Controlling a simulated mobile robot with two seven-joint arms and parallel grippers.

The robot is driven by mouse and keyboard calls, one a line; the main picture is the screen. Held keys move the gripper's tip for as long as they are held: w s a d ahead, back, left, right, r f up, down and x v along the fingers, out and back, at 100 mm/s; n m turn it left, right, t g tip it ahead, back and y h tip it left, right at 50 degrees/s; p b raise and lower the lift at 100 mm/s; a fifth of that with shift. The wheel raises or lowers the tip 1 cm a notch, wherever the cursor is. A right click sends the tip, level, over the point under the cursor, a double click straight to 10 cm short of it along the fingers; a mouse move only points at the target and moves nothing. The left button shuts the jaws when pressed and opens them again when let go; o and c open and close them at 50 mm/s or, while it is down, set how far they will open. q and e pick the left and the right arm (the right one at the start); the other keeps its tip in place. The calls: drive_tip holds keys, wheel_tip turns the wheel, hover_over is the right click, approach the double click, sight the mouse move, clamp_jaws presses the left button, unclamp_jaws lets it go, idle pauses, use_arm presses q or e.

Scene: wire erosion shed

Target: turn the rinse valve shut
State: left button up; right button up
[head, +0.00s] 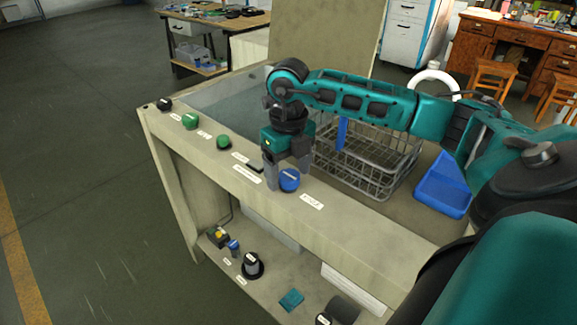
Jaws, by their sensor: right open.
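A blue round knob (289,180), which looks like the rinse valve, sits on the beige front ledge of the bench. A white label lies beside it, too small to read. My right gripper (284,182) points down at this knob with its jaws open. Its fingers stand on either side of the knob, partly behind and beside it. I cannot tell whether they touch it. The knob's top shows; its base is partly hidden. My left gripper is not in view.
Along the ledge (240,160) sit a green knob (190,121), a darker green knob (223,142) and a black knob (165,104). A wire basket (375,180) and a blue tray (443,186) stand behind. Several controls sit on the lower shelf (285,268).

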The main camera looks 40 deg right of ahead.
sight(289, 175)
wheel_tip(289, 175, up, 13)
drive_tip(key=p, duration=0.1)
idle(0.5)
drive_tip(key=shift+s+f, duration=0.1)
idle(0.4)
